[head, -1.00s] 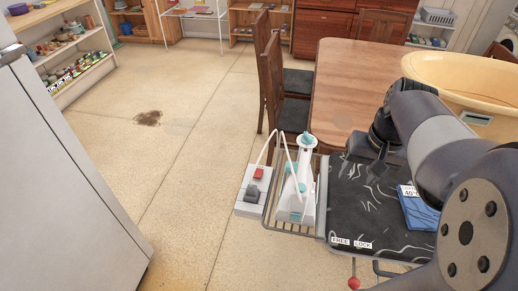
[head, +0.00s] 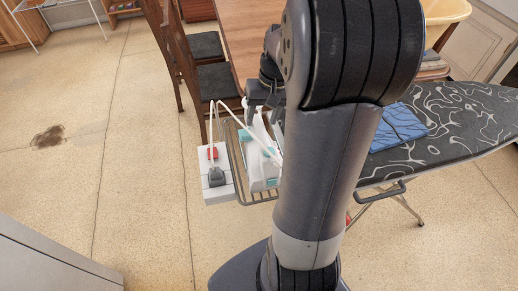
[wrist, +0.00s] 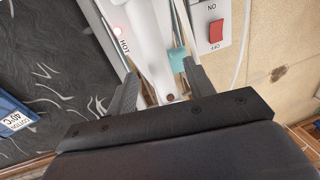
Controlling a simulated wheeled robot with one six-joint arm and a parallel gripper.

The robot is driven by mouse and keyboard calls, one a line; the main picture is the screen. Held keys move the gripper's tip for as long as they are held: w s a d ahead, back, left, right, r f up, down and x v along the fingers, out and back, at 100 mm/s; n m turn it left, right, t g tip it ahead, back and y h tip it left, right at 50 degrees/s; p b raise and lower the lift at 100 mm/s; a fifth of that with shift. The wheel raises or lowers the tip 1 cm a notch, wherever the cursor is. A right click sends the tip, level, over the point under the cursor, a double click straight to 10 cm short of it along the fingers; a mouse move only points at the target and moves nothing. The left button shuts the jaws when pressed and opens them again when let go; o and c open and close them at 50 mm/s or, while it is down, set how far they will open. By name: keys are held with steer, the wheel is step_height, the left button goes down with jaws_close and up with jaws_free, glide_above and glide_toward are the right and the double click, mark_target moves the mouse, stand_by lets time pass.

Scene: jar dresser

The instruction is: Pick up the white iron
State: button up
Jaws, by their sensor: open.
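The white iron (head: 262,170) with teal parts stands on the wire rack at the left end of the ironing board, partly hidden by my arm. In the wrist view the white iron (wrist: 150,45) reaches down between my fingers, with a teal part by the right finger. My gripper (wrist: 160,88) is open, one finger on each side of the white part. I cannot tell whether either finger touches it. In the head view my gripper (head: 264,98) is at the iron's upper end.
A white power strip (head: 214,180) with a red switch and plugged cord is left of the wire rack (head: 238,160). The dark ironing board (head: 458,115) holds a folded blue cloth (head: 395,128). Wooden chairs (head: 178,50) and a table (head: 245,30) stand behind.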

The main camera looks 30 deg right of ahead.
mark_target(261, 125)
steer(key=shift+w+a+f, duration=0.1)
steer(key=shift+a+f, duration=0.1)
steer(key=shift+f, duration=1)
steer(key=shift+w+a+f, duration=0.1)
steer(key=shift+a+f, duration=0.05)
steer(key=shift+f, duration=1)
steer(key=shift+f, duration=0.25)
steer(key=shift+c, duration=0.3)
jaws_close()
steer(key=shift+r, duration=0.1)
